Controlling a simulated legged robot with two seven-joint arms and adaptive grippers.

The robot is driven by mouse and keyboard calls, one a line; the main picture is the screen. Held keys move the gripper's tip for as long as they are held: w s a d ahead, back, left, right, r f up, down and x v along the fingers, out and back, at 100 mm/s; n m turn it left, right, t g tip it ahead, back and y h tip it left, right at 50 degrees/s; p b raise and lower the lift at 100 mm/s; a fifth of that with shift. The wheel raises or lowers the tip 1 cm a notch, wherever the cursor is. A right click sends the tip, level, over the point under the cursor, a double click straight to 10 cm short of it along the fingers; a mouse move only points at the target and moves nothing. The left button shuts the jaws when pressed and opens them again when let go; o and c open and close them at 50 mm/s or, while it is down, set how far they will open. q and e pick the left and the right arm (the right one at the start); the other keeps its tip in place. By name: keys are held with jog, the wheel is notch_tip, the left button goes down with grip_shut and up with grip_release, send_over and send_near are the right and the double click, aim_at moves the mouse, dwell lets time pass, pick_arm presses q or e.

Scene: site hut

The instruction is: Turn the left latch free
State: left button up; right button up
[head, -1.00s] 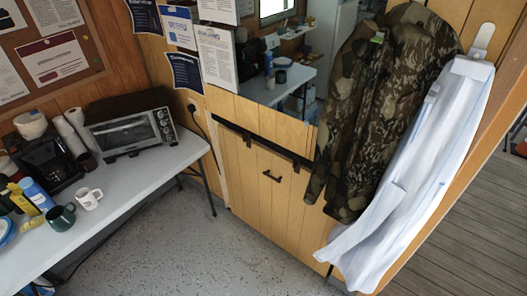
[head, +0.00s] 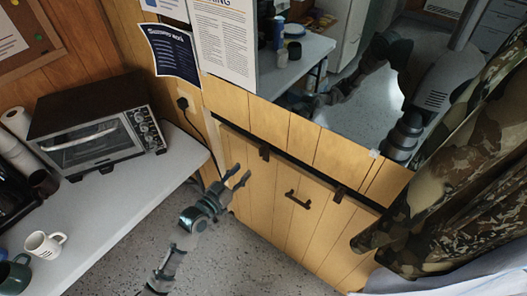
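A light wooden hatch panel (head: 262,205) hangs in the wall below a dark rail. The left latch (head: 264,153) is a small dark piece at the rail, left of a second, right latch (head: 339,194). Its exact turn is too small to tell. A black handle (head: 298,200) sits on the panel below and between them. My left gripper (head: 239,176) is in front of the panel, lower left of the left latch and apart from it. Its two fingers are spread and nothing is between them. My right gripper does not show directly.
A grey-white table (head: 150,185) at the left holds a toaster oven (head: 92,133) and a white mug (head: 44,244). A camouflage jacket (head: 445,200) hangs at the right. A reflective pane above the rail shows the room. Speckled floor lies below.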

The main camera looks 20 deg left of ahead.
aim_at(260, 153)
pick_arm(q)
jog(key=x, duration=0.4)
jog(key=b+x, duration=0.1)
jog(key=x, duration=0.6)
jog(key=shift+w+d+f, duration=0.15)
jog(key=shift+w+d, duration=0.1)
jog(key=shift+d, duration=0.3)
jog(key=shift+w, duration=0.1)
jog(key=shift+a, duration=0.25)
jog(key=shift+w+a+f, duration=0.15)
jog(key=shift+w+a, duration=0.1)
jog(key=shift+a, duration=0.55)
jog(key=shift+c, duration=0.5)
jog(key=c, duration=0.4)
jog(key=shift+s+d+r, duration=0.15)
jog(key=shift+d+r, duration=0.05)
jog(key=shift+d, duration=0.25)
grip_shut()
jog(key=shift+d+r, duration=0.1)
jog(key=shift+d, duration=0.1)
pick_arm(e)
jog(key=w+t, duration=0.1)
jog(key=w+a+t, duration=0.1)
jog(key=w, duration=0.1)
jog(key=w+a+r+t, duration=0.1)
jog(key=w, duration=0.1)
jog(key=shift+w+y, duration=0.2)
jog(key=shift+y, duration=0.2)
